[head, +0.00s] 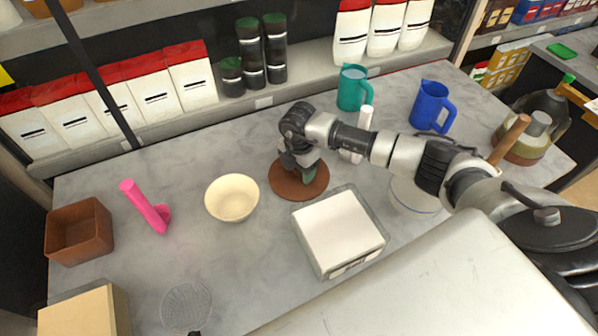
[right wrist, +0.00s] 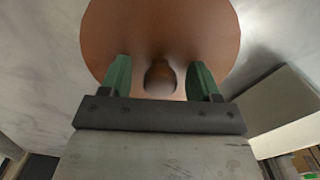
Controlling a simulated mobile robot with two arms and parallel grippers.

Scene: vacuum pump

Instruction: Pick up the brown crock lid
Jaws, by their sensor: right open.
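The brown crock lid (head: 284,180) is a flat round disc lying on the grey marbled counter, right of the cream bowl. In the right wrist view the lid (right wrist: 160,25) fills the upper middle, with its round knob (right wrist: 160,76) standing between my fingers. My right gripper (head: 305,172) is over the lid and partly hides it in the head view. In the right wrist view its green fingertips (right wrist: 160,75) are apart, one on each side of the knob, with gaps between. My left gripper is not in view.
A white-topped box (head: 338,228) stands close to the lid's lower right, and a cream bowl (head: 232,198) to its left. A teal mug (head: 352,88) and a blue pitcher (head: 428,106) stand behind. A pink tool (head: 146,206) and a brown box (head: 78,232) are further left.

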